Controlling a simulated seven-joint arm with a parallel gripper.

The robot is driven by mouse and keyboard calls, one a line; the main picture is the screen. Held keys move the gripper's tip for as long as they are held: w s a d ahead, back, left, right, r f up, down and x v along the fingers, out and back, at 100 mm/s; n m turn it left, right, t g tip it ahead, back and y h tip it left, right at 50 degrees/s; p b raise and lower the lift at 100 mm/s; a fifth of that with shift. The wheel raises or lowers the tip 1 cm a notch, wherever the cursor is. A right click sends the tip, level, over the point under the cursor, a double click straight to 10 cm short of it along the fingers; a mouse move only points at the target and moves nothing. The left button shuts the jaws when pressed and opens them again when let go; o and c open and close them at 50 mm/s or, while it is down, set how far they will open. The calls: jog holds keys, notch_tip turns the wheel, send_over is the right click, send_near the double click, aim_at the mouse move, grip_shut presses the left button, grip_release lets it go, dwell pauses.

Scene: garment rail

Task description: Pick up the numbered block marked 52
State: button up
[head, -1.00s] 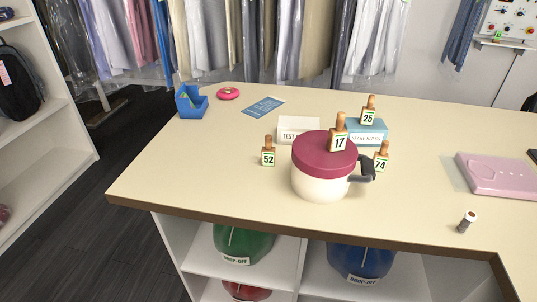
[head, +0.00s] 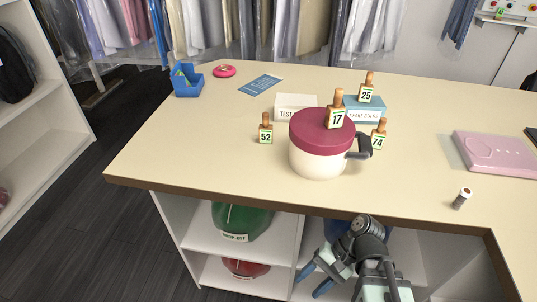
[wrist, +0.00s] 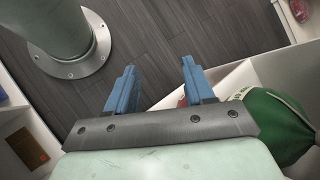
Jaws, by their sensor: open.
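The numbered block marked 52 (head: 265,133) stands upright on the cream counter (head: 190,140), left of the white pot with a dark red lid (head: 322,133). It has a wooden top and a white label. My gripper (head: 316,283) is low in front of the counter's front edge, below the counter top and well apart from the block. In the wrist view my gripper (wrist: 158,85) has its two blue fingers apart with nothing between them. Block 52 is not in the wrist view.
Block 25 (head: 366,94) and block 74 (head: 378,138) are behind and right of the pot. A white box (head: 294,104) is behind block 52. The counter left of block 52 is clear. A green bag (head: 240,218) sits on the shelf below.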

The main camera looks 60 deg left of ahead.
jog(key=s+a+r+n, duration=0.1)
jog(key=s+a+r, duration=0.2)
jog(key=r, duration=0.2)
notch_tip(320, 180, up, 32)
jog(key=n+t+y, duration=0.4)
jog(key=n+t, duration=0.5)
jog(key=n, duration=0.4)
send_over(266, 113)
jog(key=d, duration=0.5)
jog(key=shift+h, duration=0.3)
jog(key=x, duration=1.3)
jog(key=shift+a+f, duration=0.1)
jog(key=shift+f, duration=0.15)
grip_shut()
